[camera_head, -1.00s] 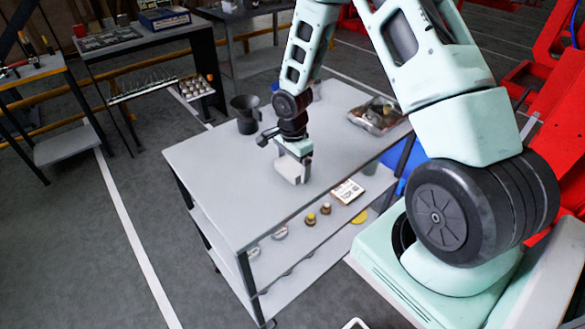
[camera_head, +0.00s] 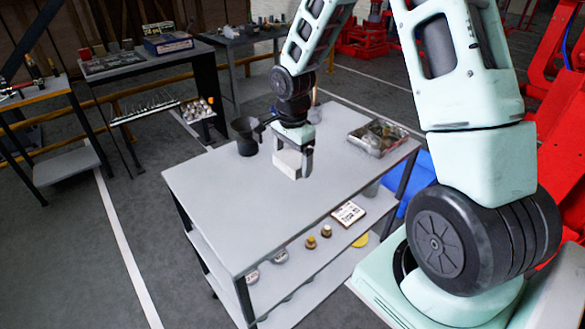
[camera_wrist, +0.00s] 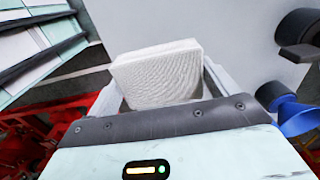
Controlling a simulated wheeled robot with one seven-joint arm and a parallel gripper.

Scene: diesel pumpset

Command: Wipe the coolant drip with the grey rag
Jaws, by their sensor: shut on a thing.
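My gripper (camera_head: 292,160) is shut on a pale grey, folded block with a woven texture, which looks like the grey rag (camera_head: 287,164). In the wrist view the rag (camera_wrist: 158,74) sits between the two fingers. The gripper points down over the grey tabletop (camera_head: 235,205) of the cart, right of a dark mug-like funnel. I cannot tell whether the rag touches the top. No coolant drip is discernible in either view; the rag and gripper hide part of the surface.
The black funnel (camera_head: 244,136) stands at the back left of the cart top. A metal tray of parts (camera_head: 378,137) lies at the right end. The front left of the top is clear.

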